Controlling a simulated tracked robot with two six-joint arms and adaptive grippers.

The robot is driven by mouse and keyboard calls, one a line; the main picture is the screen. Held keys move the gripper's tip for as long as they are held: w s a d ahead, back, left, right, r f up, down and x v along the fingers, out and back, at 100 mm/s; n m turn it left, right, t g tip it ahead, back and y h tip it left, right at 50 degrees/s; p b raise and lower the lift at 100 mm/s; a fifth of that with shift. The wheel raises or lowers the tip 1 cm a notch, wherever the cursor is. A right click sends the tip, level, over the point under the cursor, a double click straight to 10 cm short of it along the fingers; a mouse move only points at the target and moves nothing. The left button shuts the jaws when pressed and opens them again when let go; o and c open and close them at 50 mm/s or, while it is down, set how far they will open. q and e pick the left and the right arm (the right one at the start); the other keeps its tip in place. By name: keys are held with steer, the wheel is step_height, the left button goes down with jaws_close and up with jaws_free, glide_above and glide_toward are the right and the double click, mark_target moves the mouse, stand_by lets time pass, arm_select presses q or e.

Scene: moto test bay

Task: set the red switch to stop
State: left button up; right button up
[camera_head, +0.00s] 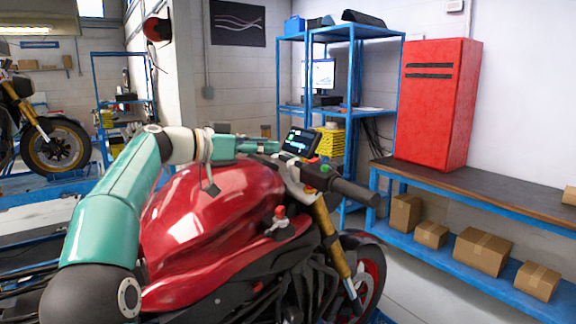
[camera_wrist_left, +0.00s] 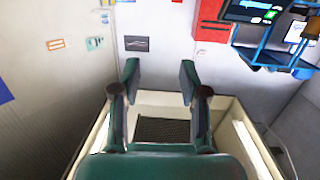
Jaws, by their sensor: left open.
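The red motorcycle (camera_head: 215,205) stands in front of me, its handlebar end with a black grip (camera_head: 352,188) pointing right. A small red-orange switch (camera_head: 313,160) sits on the handlebar controls, beside a green button (camera_head: 325,169); its setting is too small to read. A red knob (camera_head: 279,211) shows lower, by the tank. My left gripper (camera_head: 272,147) reaches over the tank and is just left of the dash display (camera_head: 301,142), apart from the switch. In the left wrist view my left gripper (camera_wrist_left: 158,78) is open, with nothing between its fingers. My right gripper is not in view.
A blue-framed bench (camera_head: 520,192) with a red cabinet (camera_head: 436,105) and cardboard boxes (camera_head: 482,250) stands at right. A blue shelf rack (camera_head: 355,70) is behind the handlebar. Another motorcycle (camera_head: 50,145) stands at far left.

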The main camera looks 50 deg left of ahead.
arm_select(q)
steer(key=s+a+f+t+b, duration=0.2)
steer(key=s+f+b, duration=0.3)
steer(key=b, duration=0.4)
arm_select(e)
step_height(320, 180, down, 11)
arm_select(q)
steer(key=p, duration=0.8)
glide_toward(307, 161)
steer(key=shift+y, duration=0.4)
steer(key=w, duration=0.5)
steer(key=w+d, duration=0.1)
steer(key=w, duration=0.2)
steer(key=shift+w+d+r, duration=0.1)
steer(key=shift+w+r, duration=0.2)
steer(key=shift+w+f, duration=0.1)
steer(key=shift+w, duration=0.25)
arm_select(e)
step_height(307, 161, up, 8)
arm_select(q)
jaws_close()
